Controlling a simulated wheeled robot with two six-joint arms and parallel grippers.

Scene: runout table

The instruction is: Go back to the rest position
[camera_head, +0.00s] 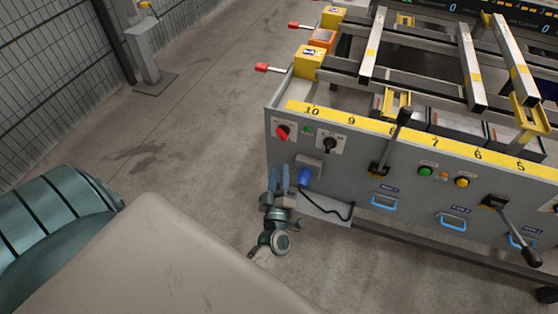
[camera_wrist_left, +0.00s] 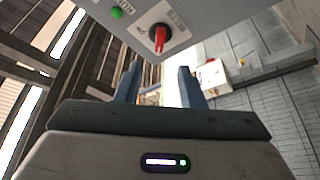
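My left gripper (camera_head: 280,180) is in front of the left end of the runout table's grey front panel (camera_head: 350,170), beside a blue plug (camera_head: 304,177) with a black cable. Its two blue fingers stand apart with nothing seen between them. The left wrist view also shows the open fingers (camera_wrist_left: 158,85), below a red rotary switch (camera_wrist_left: 159,38) and a green button (camera_wrist_left: 117,12) on the panel. In the head view that red switch (camera_head: 283,132) sits above the gripper. I cannot tell whether the gripper touches the panel. My right gripper is not in view.
The panel carries black levers (camera_head: 403,117), blue handles (camera_head: 384,203) and a yellow numbered strip (camera_head: 366,122). Yellow blocks with red handles (camera_head: 268,68) stick out at the table's left end.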

